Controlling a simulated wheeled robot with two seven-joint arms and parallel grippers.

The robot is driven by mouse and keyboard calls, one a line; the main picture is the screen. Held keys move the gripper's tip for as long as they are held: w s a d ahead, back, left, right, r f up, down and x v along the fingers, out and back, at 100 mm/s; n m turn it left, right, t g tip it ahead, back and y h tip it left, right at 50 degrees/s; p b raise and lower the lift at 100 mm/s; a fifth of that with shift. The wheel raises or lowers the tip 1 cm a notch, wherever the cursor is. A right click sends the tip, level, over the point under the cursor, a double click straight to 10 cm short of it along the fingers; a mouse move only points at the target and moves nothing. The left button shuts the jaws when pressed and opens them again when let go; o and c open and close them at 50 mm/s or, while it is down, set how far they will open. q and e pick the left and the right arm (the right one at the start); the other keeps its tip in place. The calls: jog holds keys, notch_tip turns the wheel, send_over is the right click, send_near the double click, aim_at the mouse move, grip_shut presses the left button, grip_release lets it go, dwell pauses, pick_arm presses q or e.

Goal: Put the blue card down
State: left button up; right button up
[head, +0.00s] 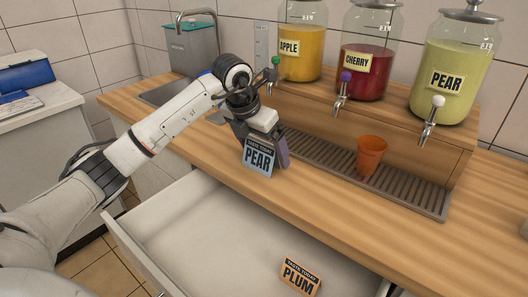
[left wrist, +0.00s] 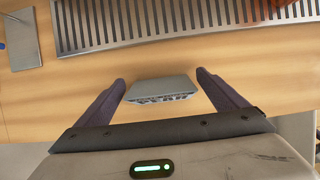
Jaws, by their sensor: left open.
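The blue card (head: 258,158), marked PEAR, stands upright and slightly leaning on the wooden counter, close to its front edge. In the left wrist view the card (left wrist: 162,90) is seen from above as a grey-blue wedge between the two fingers. My left gripper (head: 268,158) is open around the card, with a gap on each side of it. The fingers show dark purple in the left wrist view (left wrist: 160,84). In the head view the card hides part of the gripper. My right gripper is not in view.
An open drawer (head: 190,232) below holds an orange PLUM card (head: 300,277). Behind the gripper is a metal drip grate (head: 405,190) with an orange cup (head: 371,156). Apple, cherry and pear jars (head: 455,75) with taps stand behind.

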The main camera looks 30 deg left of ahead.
pick_arm(q)
jog(key=v, duration=1.1)
jog(key=shift+f, duration=0.1)
